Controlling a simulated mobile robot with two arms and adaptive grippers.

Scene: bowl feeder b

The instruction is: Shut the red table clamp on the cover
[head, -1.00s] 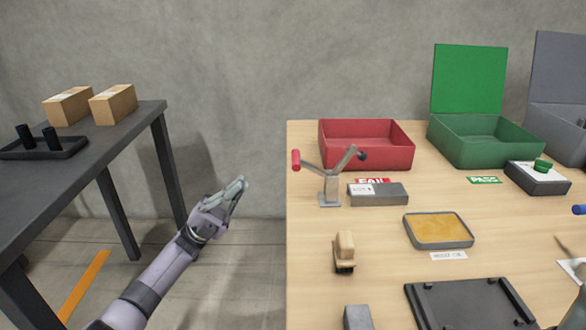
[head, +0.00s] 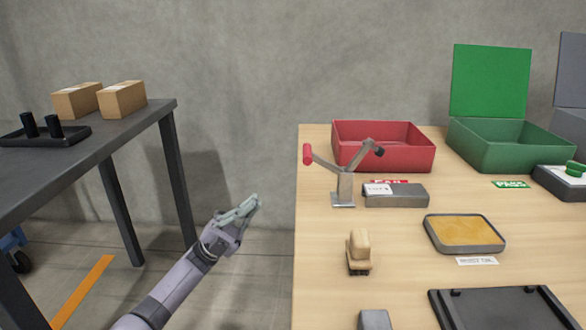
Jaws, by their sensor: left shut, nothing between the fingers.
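The red table clamp stands near the left edge of the wooden table, with a red-handled lever (head: 308,154) sticking out to the left and a metal base (head: 343,197). Its other arm rises to the right and ends in a dark tip, clear of the grey block, so the clamp looks open. The grey block (head: 400,197), possibly the cover, lies right beside the clamp with a white label on it. My left gripper (head: 250,205) is shut and empty. It is left of the table edge, below and left of the red handle, not touching it. My right gripper is not in view.
A red bin (head: 405,160) and an open green box (head: 495,155) stand behind the clamp. A wooden-handled tool (head: 360,252), a tan-filled tray (head: 465,232) and a black tray (head: 490,305) lie nearer. A dark table (head: 60,175) with cartons is at left; a floor gap separates the tables.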

